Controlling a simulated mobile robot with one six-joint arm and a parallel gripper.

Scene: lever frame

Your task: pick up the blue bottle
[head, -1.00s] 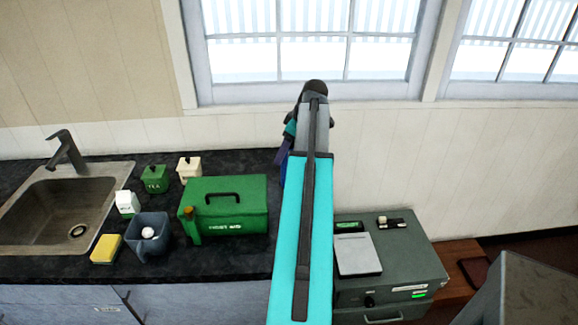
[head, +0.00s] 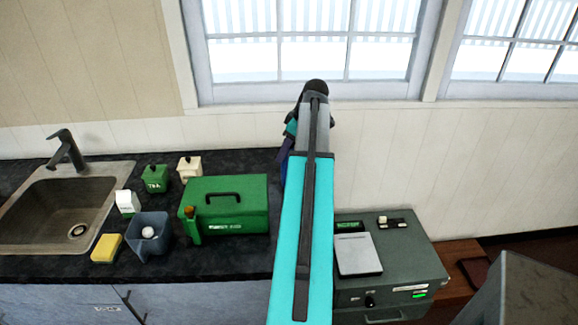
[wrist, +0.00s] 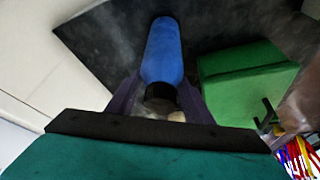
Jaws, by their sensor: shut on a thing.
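The blue bottle (wrist: 163,52) shows in the wrist view, with its black cap end toward the camera. My gripper (wrist: 160,97) has its purple fingers on either side of the bottle near the cap, shut on it. Whether the bottle touches the dark counter beneath cannot be told. In the head view my gripper (head: 285,148) is at the counter's right end by the wall, mostly behind my arm. The bottle is largely hidden there.
Farther left are a green tea canister (head: 155,179), a blue-grey container (head: 150,240), a yellow sponge (head: 106,248) and the sink (head: 65,205). A grey cabinet (head: 415,262) stands right.

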